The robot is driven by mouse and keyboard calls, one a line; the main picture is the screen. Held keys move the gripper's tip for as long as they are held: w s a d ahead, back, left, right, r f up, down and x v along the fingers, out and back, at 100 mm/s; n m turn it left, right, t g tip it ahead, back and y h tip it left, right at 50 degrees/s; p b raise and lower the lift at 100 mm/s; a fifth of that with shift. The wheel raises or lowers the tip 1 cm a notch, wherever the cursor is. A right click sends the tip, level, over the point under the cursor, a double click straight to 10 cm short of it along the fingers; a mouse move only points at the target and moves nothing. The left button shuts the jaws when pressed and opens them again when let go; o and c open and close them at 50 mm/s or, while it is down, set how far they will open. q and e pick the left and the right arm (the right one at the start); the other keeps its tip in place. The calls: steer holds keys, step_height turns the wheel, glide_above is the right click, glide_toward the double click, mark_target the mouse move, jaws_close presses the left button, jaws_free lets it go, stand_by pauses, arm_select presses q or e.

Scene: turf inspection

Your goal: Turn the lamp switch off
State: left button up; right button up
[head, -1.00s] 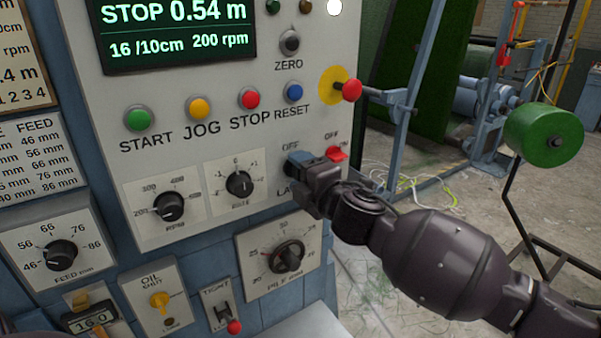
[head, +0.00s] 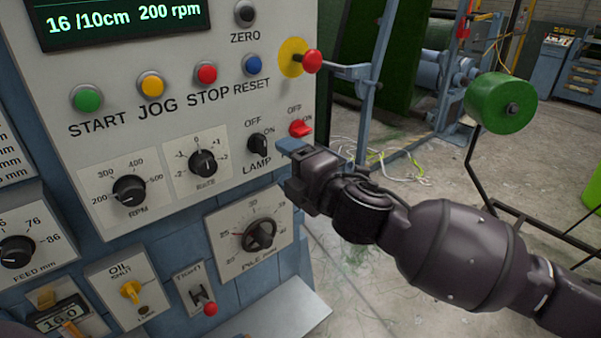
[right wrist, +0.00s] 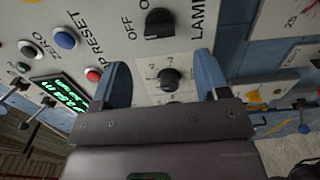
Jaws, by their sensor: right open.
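The lamp switch (head: 258,144) is a black rotary knob on the grey panel, with OFF above its left side, ON to its right and LAMP below. I cannot tell for sure which mark it points at. My right gripper (head: 288,156) is just right of and below the knob in the head view, apart from it. In the right wrist view the knob (right wrist: 160,23) shows beyond the open, empty blue fingers of the gripper (right wrist: 163,78), with clear space between. My left gripper is not in view.
A red switch (head: 300,128) with its own OFF label sits close above the right gripper. A red knob on a yellow disc (head: 293,58) juts out higher up. The rate dial (head: 203,163) is left of the lamp switch, and the pile dial (head: 260,235) is below.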

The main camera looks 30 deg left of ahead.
steer(key=v, duration=0.3)
steer(key=shift+d, duration=0.1)
stand_by(0.6)
